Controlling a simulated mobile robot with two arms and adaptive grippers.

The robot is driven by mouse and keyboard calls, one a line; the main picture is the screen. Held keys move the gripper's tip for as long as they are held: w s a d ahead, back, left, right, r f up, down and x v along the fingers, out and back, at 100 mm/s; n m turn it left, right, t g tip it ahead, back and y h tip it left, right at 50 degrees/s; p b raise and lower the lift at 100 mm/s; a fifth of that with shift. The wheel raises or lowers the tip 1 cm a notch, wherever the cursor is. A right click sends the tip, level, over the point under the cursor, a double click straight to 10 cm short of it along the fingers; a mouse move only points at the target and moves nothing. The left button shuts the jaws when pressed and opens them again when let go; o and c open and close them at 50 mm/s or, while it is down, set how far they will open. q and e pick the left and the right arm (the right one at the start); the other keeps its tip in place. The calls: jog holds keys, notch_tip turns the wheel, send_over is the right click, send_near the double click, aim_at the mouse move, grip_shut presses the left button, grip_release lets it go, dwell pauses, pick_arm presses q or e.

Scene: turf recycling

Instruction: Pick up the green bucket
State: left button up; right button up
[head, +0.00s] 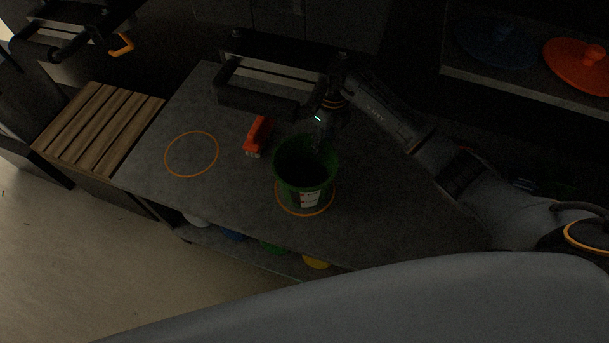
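The green bucket (290,182) stands upright on the grey worktop, within an orange ring marking (305,213). It has an open top and a white and red label on its front. My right arm comes in from the right, and my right gripper (321,140) points down at the bucket's far right rim. The fingers are dark and partly hidden by the bucket, so I cannot tell whether they are open or shut, or touching the rim. My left gripper is not in view.
A red brush (259,135) lies left of the bucket on the grey worktop (225,205). A second orange ring (191,154) at left is empty. A wooden slatted surface (98,128) adjoins the left end. A shelf at upper right holds a blue lid (497,47) and an orange lid (580,66).

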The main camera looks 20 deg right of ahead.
aim_at(321, 159)
jog(key=shift+f, duration=0.4)
jog(key=shift+s+a+f, duration=0.1)
jog(key=shift+s+f, duration=0.15)
jog(key=shift+f, duration=0.5)
notch_tip(321, 159, down, 3)
jog(key=shift+f+p, duration=0.2)
jog(key=shift+p, duration=0.15)
jog(key=shift+f, duration=0.15)
jog(key=c, duration=0.5)
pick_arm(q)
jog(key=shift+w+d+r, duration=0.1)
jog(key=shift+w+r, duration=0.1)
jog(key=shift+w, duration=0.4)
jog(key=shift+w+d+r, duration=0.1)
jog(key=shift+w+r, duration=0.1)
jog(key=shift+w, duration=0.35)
pick_arm(e)
grip_shut()
